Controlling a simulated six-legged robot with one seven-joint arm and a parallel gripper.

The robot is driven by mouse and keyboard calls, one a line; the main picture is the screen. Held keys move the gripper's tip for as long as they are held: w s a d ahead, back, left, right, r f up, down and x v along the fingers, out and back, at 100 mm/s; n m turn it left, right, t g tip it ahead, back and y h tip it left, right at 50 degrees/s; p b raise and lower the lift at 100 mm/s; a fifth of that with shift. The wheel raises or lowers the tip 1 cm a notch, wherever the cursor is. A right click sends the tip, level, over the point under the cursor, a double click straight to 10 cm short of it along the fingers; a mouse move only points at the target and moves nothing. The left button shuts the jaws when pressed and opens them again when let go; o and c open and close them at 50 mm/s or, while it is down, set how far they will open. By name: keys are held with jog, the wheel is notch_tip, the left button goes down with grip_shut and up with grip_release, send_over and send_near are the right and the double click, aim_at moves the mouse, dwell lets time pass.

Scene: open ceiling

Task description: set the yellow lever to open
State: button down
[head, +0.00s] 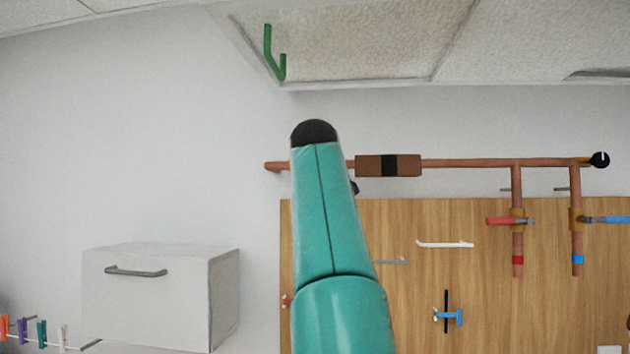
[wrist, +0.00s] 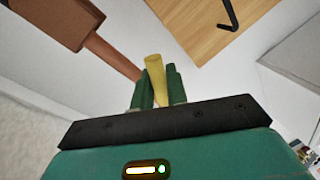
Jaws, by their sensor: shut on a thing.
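The yellow lever (wrist: 155,72) shows in the wrist view, standing between the two green fingers of my gripper (wrist: 159,88). The fingers are shut on it, one on each side, and its tip sticks out past them. A copper pipe (wrist: 118,50) runs up to the left behind the fingers, toward a brown block (wrist: 62,18). In the head view my teal arm hides the lever and my gripper. The copper pipe (head: 470,163) shows there on the wall, with the brown block (head: 405,166) on it.
A white cabinet (head: 150,300) is at lower left. A green hook (head: 275,55) hangs from the ceiling above my arm.

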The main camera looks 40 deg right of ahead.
jog(key=shift+d+r+n, duration=0.15)
jog(key=shift+d+n, duration=0.05)
jog(key=shift+n, duration=0.3)
jog(key=shift+s, duration=0.1)
jog(key=c, duration=1.6)
grip_release()
jog(key=shift+d, duration=0.1)
jog(key=shift+o, duration=0.7)
jog(key=shift+r, duration=0.1)
jog(key=shift+r, duration=0.1)
jog(key=shift+s+a, duration=0.1)
jog(key=shift+a, duration=0.15)
